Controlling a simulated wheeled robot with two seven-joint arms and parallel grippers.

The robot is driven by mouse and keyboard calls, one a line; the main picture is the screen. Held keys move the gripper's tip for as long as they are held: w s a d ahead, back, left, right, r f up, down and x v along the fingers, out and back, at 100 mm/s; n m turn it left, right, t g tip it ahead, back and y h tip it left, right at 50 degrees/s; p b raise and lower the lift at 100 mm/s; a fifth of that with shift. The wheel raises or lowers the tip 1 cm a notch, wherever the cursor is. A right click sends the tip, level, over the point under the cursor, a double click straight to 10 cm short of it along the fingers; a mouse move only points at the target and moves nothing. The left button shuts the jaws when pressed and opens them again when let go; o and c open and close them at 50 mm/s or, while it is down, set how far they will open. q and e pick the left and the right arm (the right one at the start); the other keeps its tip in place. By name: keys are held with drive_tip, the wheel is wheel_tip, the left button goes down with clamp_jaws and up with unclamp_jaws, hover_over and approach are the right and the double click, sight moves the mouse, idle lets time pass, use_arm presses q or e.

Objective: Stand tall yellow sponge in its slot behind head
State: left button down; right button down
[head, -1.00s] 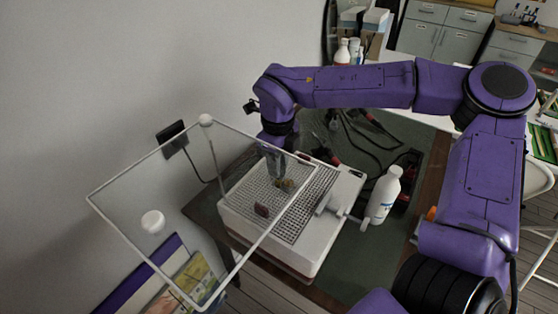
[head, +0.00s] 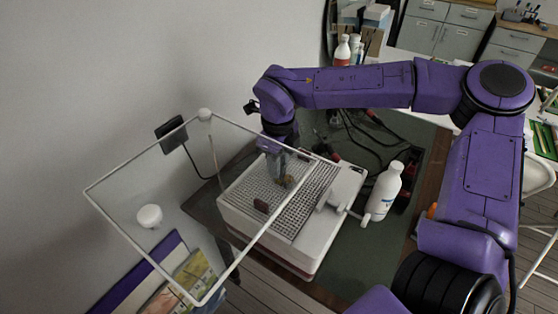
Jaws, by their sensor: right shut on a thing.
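My right gripper (head: 281,174) reaches down over the gridded top of a white machine (head: 272,253). It is shut on a small yellowish piece (head: 288,182), seemingly the yellow sponge, of which only a little shows at the fingertips. I cannot tell whether it touches the grid or stands in a slot. A white T-shaped part (head: 330,199), possibly the head, is at the machine's right side. My left gripper is not in view.
A clear panel with a white frame (head: 130,158) spans the left, partly in front of the machine. A white bottle (head: 384,191) stands right of the machine. Dark cables lie behind it on the green mat (head: 372,250). The mat's front part is clear.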

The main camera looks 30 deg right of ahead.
drive_tip(key=shift+f+b, duration=0.65)
drive_tip(key=shift+f, duration=0.55)
idle(0.5)
drive_tip(key=c, duration=0.8)
unclamp_jaws()
drive_tip(key=shift+r, duration=0.1)
wheel_tip(320, 180, up, 7)
drive_tip(key=p, duration=0.7)
drive_tip(key=shift+s, duration=0.1)
